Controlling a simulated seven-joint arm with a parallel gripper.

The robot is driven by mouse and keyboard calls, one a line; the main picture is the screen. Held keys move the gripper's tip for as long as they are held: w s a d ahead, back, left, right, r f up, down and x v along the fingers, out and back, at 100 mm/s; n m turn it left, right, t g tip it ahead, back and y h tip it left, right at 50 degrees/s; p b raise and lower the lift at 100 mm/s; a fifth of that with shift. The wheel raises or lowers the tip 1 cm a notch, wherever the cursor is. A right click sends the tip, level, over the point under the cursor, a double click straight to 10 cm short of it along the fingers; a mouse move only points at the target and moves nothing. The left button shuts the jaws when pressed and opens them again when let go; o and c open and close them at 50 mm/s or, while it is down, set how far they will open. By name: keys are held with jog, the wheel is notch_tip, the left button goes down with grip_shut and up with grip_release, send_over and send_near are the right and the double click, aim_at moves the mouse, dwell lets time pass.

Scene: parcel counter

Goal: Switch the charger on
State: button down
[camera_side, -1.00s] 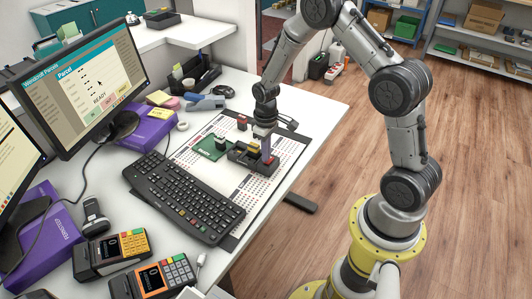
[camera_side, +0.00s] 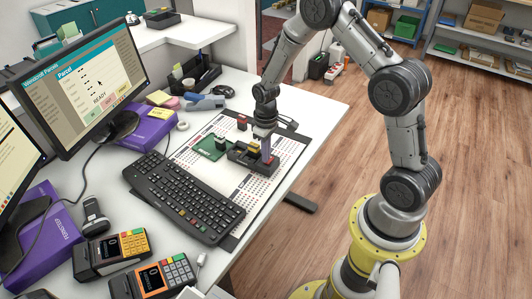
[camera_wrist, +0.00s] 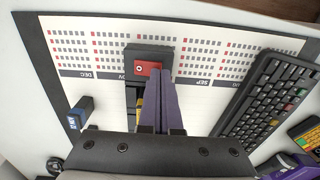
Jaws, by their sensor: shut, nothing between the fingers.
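The charger (camera_side: 240,158) is a dark block on the white calendar mat, with a yellow part (camera_side: 253,149) on it. In the wrist view its dark end (camera_wrist: 133,50) carries a red rocker switch (camera_wrist: 141,68) with a white mark. My gripper (camera_side: 266,159) is shut and empty, pointing down at the switch end. In the wrist view its purple fingers (camera_wrist: 161,72) are together and overlap the right part of the switch. I cannot tell whether they touch it or which way the rocker is tipped. The fingers and gripper body hide much of the charger.
A green board (camera_side: 208,149) with a dark upright piece lies left of the charger. A small red-topped block (camera_side: 242,121) stands behind. A black keyboard (camera_side: 184,197) lies along the mat (camera_side: 262,203). Card terminals (camera_side: 112,252) stand in front. The mat's near right part is clear.

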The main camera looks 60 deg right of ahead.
jog(key=shift+f, duration=0.55)
dwell(0.4)
jog(key=shift+w+r, duration=0.1)
jog(key=shift+r, duration=2)
dwell(1.0)
jog(key=shift+r, duration=2.1)
dwell(1.0)
jog(key=s+a+r+t, duration=0.2)
jog(key=s+a+r, duration=0.3)
jog(key=s+r, duration=0.5)
jog(key=s+a+r+t, duration=0.3)
jog(key=s+a+r, duration=0.2)
jog(key=s+r, duration=0.5)
jog(key=s, duration=0.3)
jog(key=shift+r+t, duration=0.3)
jog(key=shift+r, duration=0.05)
